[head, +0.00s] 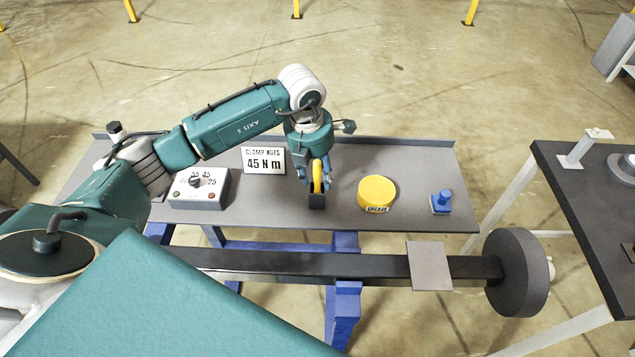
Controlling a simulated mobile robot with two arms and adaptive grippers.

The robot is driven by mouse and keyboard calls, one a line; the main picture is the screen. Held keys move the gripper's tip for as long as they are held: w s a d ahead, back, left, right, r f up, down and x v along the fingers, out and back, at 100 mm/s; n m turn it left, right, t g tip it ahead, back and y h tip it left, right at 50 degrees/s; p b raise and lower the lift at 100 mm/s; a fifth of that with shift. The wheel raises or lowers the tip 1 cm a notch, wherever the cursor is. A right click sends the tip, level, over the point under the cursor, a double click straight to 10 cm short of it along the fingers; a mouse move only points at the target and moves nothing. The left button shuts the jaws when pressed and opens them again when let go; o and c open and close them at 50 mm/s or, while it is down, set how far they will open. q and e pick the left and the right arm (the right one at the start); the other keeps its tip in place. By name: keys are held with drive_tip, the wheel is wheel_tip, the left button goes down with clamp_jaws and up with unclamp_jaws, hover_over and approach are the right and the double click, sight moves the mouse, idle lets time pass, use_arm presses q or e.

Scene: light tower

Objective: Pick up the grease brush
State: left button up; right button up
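The grease brush (317,178) shows as a yellow upright handle standing in a small dark holder (317,201) on the grey bench. Its bristles are hidden in the holder. My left gripper (316,180) points down right over it, with one blue finger on each side of the handle. The fingers look spread, wider than the handle; contact is not clear at this size. A yellow grease tin (377,191) stands to the right of the holder. My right gripper is not in the picture.
On the bench (420,165) are a sign reading "CLAMP NUTS 45 N m" (264,160), a grey control box (198,188) and a blue object (441,201). A dark shaft (380,268) with a round flange (518,272) runs in front. Another table (570,200) stands right.

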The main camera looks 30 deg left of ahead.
use_arm(q)
clamp_jaws()
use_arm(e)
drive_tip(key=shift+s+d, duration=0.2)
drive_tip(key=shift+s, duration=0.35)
use_arm(q)
drive_tip(key=shift+r, duration=0.1)
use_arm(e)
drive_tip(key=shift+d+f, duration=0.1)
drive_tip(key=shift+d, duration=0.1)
